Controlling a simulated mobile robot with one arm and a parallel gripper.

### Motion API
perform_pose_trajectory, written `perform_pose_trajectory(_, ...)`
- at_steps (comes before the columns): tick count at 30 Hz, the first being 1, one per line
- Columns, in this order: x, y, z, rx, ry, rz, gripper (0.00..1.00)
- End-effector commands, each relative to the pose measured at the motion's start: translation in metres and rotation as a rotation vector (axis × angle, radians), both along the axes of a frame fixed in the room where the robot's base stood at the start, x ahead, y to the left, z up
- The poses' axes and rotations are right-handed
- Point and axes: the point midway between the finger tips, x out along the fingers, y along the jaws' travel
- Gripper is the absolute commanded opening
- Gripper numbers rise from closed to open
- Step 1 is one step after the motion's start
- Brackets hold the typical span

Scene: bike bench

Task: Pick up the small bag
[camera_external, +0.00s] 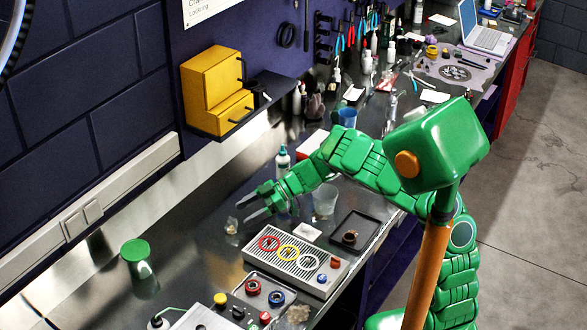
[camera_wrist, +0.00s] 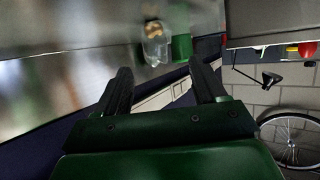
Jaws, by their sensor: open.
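The small bag (camera_external: 232,226) is clear with brownish contents and sits on the dark metal bench top, left of the perforated grey box. It also shows in the wrist view as a clear bag (camera_wrist: 155,44) at the top middle, beyond the fingertips. My gripper (camera_external: 250,208) is open and empty, just above and to the right of the bag in the external view. In the wrist view my gripper (camera_wrist: 161,72) has its two dark fingers apart, with the bag ahead of the gap and not between them.
A green-topped cup (camera_external: 135,252) stands to the left, also beside the bag in the wrist view (camera_wrist: 182,47). A bottle (camera_external: 283,160) and a clear cup (camera_external: 325,201) stand near my gripper. The ringed box (camera_external: 330,262) and black tray (camera_external: 372,230) lie nearer. Bench between bag and green cup is clear.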

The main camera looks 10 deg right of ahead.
Motion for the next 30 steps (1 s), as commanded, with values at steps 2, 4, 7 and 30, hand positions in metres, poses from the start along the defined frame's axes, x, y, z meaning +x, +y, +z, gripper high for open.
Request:
perform_pose_trajectory(2,-0.001,0.006,-0.001,0.001,0.001,0.002,0.70)
perform_pose_trajectory(4,-0.003,0.014,-0.003,0.002,0.001,0.003,0.70)
perform_pose_trajectory(7,-0.004,0.026,-0.007,0.001,0.000,0.002,0.70)
perform_pose_trajectory(30,-0.006,0.045,-0.015,0.000,-0.001,0.000,0.18)
